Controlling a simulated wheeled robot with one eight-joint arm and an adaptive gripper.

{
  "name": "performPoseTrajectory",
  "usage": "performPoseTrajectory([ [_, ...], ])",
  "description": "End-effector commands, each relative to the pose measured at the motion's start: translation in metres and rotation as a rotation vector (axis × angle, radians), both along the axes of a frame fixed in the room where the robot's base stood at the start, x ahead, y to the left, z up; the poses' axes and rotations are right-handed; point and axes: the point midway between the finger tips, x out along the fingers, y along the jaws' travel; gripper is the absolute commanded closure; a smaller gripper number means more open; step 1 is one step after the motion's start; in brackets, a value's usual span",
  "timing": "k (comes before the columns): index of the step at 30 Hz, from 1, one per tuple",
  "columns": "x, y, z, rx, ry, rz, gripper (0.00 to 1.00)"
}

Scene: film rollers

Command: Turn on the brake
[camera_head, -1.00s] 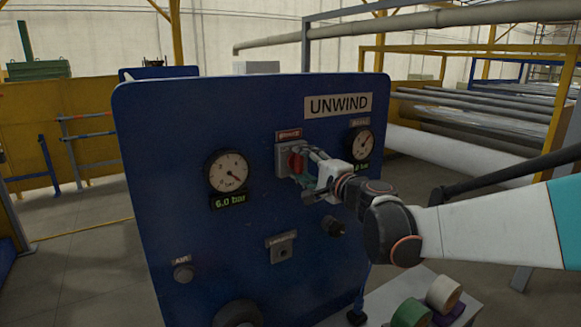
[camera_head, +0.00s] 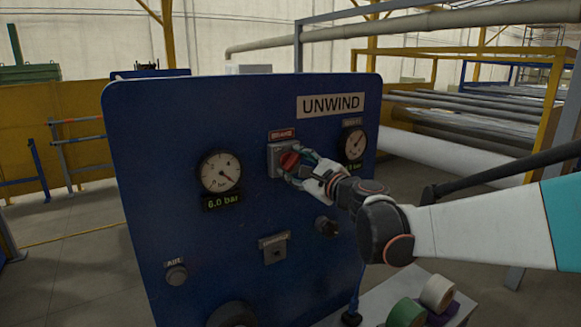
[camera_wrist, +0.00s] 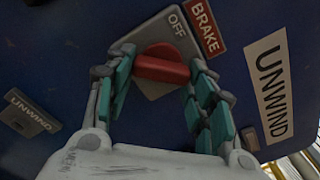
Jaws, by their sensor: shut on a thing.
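The brake switch is a red rotary knob (camera_head: 288,161) on a grey plate (camera_head: 275,156) under a red BRAKE label (camera_head: 282,134), on the blue UNWIND panel (camera_head: 150,130). My gripper (camera_head: 297,163) reaches it from the right and is shut on the knob. In the wrist view the knob (camera_wrist: 162,69) sits between my teal-padded fingers, its bar lying across them. The word OFF (camera_wrist: 177,27) shows on the plate; other markings there are hidden or too small to read.
A gauge (camera_head: 219,171) reading 6.0 bar is left of the switch, and another gauge (camera_head: 354,143) is to the right. A black knob (camera_head: 327,226), an AIR button (camera_head: 176,274) and a grey switch (camera_head: 274,250) are lower. Tape rolls (camera_head: 437,293) stand at bottom right.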

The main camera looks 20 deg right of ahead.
Motion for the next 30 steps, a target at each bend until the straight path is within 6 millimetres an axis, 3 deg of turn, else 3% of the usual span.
performPoseTrajectory([
  [16, -0.0028, 0.0005, -0.0021, 0.022, 0.009, 0.0, 0.74],
  [17, -0.0028, 0.0006, -0.0021, 0.022, 0.009, 0.0, 0.46],
  [19, -0.0027, 0.0006, -0.002, 0.022, 0.009, 0.0, 0.3],
  [30, -0.002, 0.0008, 0.0005, 0.024, 0.008, 0.001, 0.3],
])
